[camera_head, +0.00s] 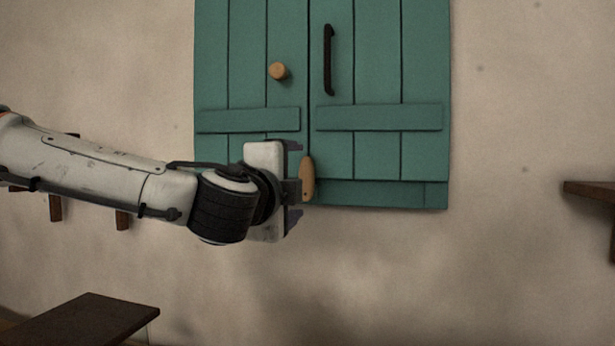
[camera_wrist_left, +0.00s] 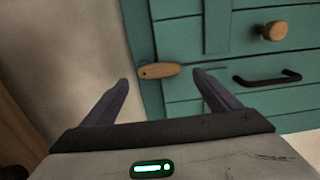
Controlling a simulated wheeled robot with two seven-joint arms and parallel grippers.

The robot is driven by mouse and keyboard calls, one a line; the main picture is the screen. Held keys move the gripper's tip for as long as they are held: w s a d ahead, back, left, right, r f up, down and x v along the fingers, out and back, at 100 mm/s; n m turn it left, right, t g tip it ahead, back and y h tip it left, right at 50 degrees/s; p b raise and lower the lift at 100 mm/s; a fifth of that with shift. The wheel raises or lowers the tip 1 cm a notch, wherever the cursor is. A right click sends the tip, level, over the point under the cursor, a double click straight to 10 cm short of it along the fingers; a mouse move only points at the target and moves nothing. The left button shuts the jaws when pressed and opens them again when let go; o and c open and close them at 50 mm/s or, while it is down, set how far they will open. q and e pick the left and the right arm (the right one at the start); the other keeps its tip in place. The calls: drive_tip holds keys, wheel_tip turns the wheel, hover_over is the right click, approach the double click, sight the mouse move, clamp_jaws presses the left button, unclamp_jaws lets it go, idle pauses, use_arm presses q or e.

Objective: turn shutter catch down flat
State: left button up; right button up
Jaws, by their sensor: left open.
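The shutter catch (camera_head: 307,176) is a small light-wood piece standing upright at the lower edge of the teal shutters (camera_head: 375,150), at the seam between them. A dark pivot dot shows near its lower end. My left gripper (camera_head: 296,187) comes in from the left and is open, close to the catch, one finger above and one below it in the picture. In the left wrist view the catch (camera_wrist_left: 160,71) lies crosswise, just beyond the gap between the two open fingertips (camera_wrist_left: 161,80). I see no contact. My right gripper is not in view.
The left shutter has a round wooden knob (camera_head: 278,71) and the right one a black handle (camera_head: 329,60). A dark wooden surface (camera_head: 85,322) is at the lower left and a dark shelf (camera_head: 590,192) at the right edge. The wall below the shutters is bare.

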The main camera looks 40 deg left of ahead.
sight(306, 179)
use_arm(q)
drive_tip(key=p+x, duration=0.1)
drive_tip(key=x, duration=0.4)
drive_tip(key=shift+w+f, duration=0.1)
drive_tip(key=shift+w, duration=0.05)
drive_tip(key=shift+w+a, duration=0.1)
drive_tip(key=shift+w, duration=0.2)
